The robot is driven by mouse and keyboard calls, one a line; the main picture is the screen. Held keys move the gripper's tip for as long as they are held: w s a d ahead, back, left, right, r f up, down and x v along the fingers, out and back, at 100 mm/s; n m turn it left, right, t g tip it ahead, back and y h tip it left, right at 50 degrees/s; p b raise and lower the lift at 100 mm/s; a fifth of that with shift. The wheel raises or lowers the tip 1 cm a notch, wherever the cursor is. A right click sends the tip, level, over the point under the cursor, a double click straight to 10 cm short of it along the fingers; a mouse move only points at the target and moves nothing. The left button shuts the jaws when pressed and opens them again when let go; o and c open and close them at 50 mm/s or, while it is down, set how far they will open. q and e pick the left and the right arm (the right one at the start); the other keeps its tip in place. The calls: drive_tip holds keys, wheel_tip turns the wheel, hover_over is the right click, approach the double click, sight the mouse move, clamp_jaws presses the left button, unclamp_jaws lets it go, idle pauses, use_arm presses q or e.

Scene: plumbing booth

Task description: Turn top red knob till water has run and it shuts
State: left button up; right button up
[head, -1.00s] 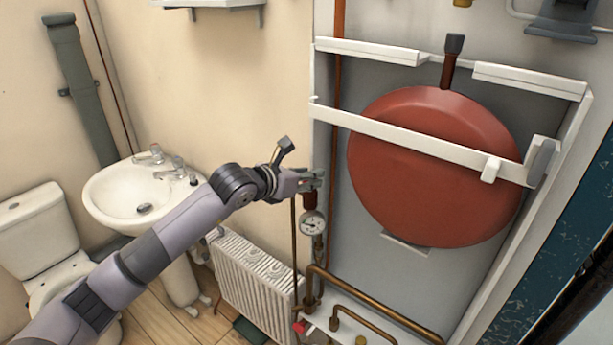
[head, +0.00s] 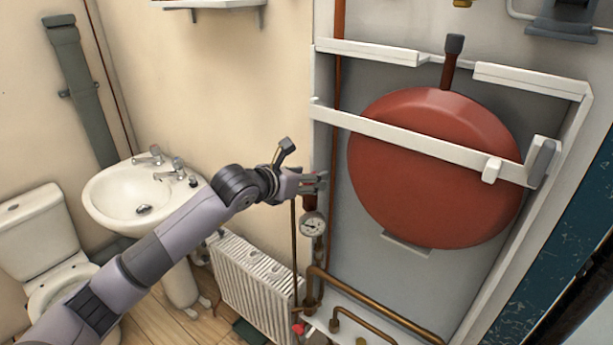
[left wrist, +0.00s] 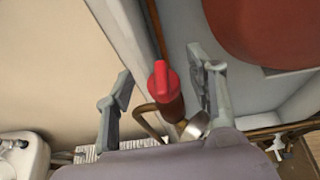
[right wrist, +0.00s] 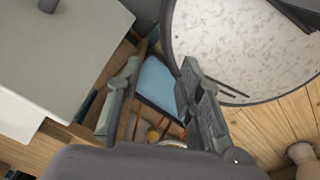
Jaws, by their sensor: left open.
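The top red knob (left wrist: 162,82) stands upright on a dark red valve body (left wrist: 170,108) in the left wrist view. My left gripper (left wrist: 160,66) is open, with one finger on each side of the knob and a visible gap to both. In the head view my left gripper (head: 317,183) is just above the dark red valve body (head: 310,201), and its fingers hide the knob. A pressure gauge (head: 312,225) hangs below it. My right gripper (right wrist: 159,72) is open and empty in the right wrist view.
The big red tank (head: 430,165) sits right of the valve behind a white bar (head: 420,145). A lower red knob (head: 298,329) and copper pipes (head: 365,308) are below. A radiator (head: 250,280) and a sink (head: 140,200) stand to the left.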

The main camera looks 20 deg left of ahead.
use_arm(q)
drive_tip(key=v, duration=1.2)
idle(0.3)
